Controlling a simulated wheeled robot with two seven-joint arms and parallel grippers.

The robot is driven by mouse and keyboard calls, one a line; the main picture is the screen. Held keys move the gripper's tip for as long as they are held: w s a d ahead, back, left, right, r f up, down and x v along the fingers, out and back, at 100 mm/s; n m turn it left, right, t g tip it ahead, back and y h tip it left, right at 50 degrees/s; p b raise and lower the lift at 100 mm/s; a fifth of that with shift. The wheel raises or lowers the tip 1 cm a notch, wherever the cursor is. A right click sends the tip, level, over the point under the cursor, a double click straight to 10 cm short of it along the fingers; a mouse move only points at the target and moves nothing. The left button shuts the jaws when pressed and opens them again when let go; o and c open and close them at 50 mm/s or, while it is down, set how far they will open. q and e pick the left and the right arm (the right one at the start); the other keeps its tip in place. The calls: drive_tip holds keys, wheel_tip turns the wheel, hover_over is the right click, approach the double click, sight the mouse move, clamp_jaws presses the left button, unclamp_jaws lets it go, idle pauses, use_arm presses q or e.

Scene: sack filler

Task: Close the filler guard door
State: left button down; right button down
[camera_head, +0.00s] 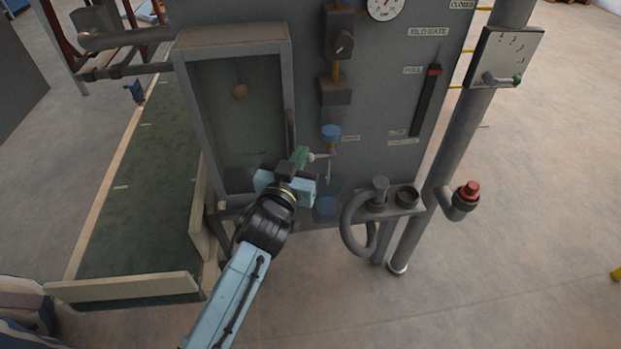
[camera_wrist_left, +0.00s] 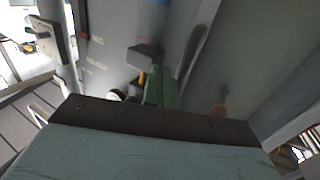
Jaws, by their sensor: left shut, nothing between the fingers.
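The filler guard door (camera_head: 240,125) is a grey-framed clear panel on the left of the machine front in the head view. Its panel also shows at the right of the left wrist view (camera_wrist_left: 235,85). A dark upright handle bar (camera_head: 290,131) sits along its right edge; it looks like the dark bar in the wrist view (camera_wrist_left: 194,50). My left gripper (camera_head: 300,156) has green fingers, shut and empty, in front of the door's lower right edge. The fingers also show in the wrist view (camera_wrist_left: 162,88). I cannot tell whether they touch the door or how far ajar it stands. My right gripper is out of view.
Right of the door are a dark knob box (camera_head: 340,38), a blue knob (camera_head: 331,132), a slide lever (camera_head: 428,98) and a shelf with a hose (camera_head: 362,222). A red button (camera_head: 467,192) juts from the right post. A green conveyor bed (camera_head: 135,190) lies left.

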use_arm(q)
drive_tip(key=s+d, duration=0.3)
drive_tip(key=s, duration=0.9)
drive_tip(key=shift+d, duration=0.35)
drive_tip(key=s+a+f+g+y, duration=0.1)
drive_tip(key=s+a+f+g, duration=0.25)
drive_tip(key=f, duration=0.75)
drive_tip(key=s+a+f+g, duration=0.2)
drive_tip(key=s+f, duration=0.3)
drive_tip(key=f, duration=0.7)
drive_tip(key=s+a+f+g+y, duration=0.1)
drive_tip(key=s+a+f+g, duration=0.25)
drive_tip(key=f, duration=0.75)
drive_tip(key=s+a+f+g+y, duration=0.1)
drive_tip(key=s+a+f+g, duration=0.1)
drive_tip(key=s+a+f, duration=0.4)
drive_tip(key=s+a+f+n+g+y, duration=0.1)
drive_tip(key=s+a+f, duration=0.4)
drive_tip(key=s, duration=0.7)
drive_tip(key=s+a+f+g+y, duration=0.1)
drive_tip(key=s+a+f+g, duration=0.2)
drive_tip(key=s+a+f, duration=0.3)
drive_tip(key=s+a, duration=0.2)
drive_tip(key=s, duration=0.2)
drive_tip(key=shift+a+f+g+y+b, duration=0.3)
drive_tip(key=shift+f+g+y, duration=0.05)
drive_tip(key=shift+g+y, duration=0.05)
drive_tip(key=shift+w, duration=0.1)
